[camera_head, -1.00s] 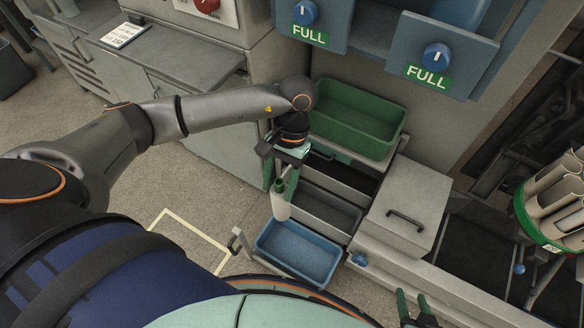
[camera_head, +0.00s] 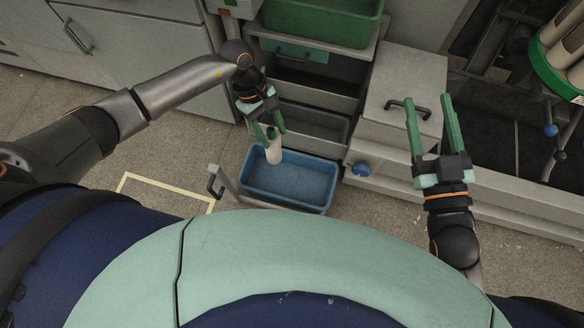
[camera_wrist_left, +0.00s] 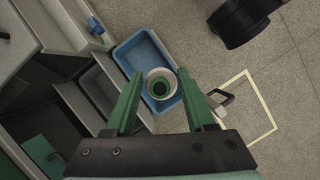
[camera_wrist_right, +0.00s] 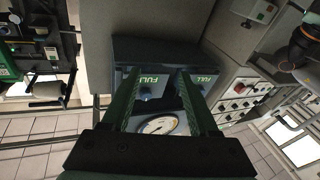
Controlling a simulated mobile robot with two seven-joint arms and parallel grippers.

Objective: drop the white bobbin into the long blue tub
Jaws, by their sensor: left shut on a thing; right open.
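The white bobbin (camera_head: 273,151) hangs upright from my left gripper (camera_head: 269,134), which is shut on its upper end. In the head view the bobbin overlaps the back left part of the blue tub (camera_head: 290,184). In the left wrist view the bobbin (camera_wrist_left: 161,83) is seen end-on between the fingers, with the blue tub (camera_wrist_left: 150,50) behind and below it. The tub's visible floor is empty. My right gripper (camera_head: 429,106) is open and empty, to the right of the tub and near a grey lidded box.
A green tub (camera_head: 325,22) sits higher up at the back. Grey drawers (camera_head: 311,122) lie behind the blue tub. A grey box with a black handle (camera_head: 399,92) and a blue knob (camera_head: 361,169) stand to its right. A metal bracket (camera_head: 216,180) stands at its left.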

